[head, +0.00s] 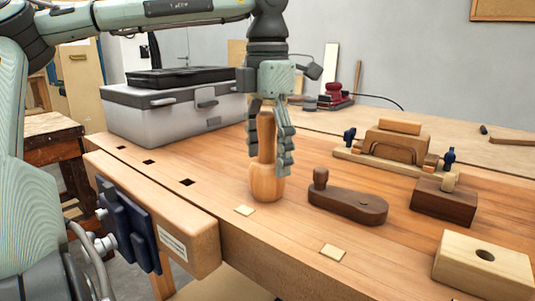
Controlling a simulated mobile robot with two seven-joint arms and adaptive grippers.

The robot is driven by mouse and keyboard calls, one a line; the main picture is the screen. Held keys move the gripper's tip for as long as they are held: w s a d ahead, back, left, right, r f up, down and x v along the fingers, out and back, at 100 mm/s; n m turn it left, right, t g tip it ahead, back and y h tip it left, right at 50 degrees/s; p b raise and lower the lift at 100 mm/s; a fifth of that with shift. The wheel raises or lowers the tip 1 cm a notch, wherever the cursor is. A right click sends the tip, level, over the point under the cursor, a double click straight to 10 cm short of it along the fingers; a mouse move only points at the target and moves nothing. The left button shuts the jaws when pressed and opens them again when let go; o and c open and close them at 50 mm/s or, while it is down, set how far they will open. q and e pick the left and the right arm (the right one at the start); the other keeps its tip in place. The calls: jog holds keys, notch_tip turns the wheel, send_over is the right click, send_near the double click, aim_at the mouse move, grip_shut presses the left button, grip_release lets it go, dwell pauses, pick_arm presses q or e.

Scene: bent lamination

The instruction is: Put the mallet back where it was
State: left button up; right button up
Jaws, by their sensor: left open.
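The light wooden mallet (265,186) stands upright on the workbench, its round head down and its handle up. My left gripper (268,148) is above it, pointing down, with its fingers on either side of the handle. The jaws are open, and I cannot tell whether a finger touches the handle. The top of the handle is partly hidden by the gripper. My right gripper is not in view.
A dark wooden piece with a knob (346,204) lies just right of the mallet. Further right are a dark block (443,204), a pale block with a hole (485,272) and a clamped bending form (395,150). A grey toolbox (170,112) stands behind left. A vise (130,225) is at the front left.

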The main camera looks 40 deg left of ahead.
aim_at(267, 113)
pick_arm(q)
notch_tip(267, 113, up, 12)
jog(key=shift+f+p, duration=0.25)
jog(key=shift+p, duration=0.25)
jog(key=shift+r, duration=0.2)
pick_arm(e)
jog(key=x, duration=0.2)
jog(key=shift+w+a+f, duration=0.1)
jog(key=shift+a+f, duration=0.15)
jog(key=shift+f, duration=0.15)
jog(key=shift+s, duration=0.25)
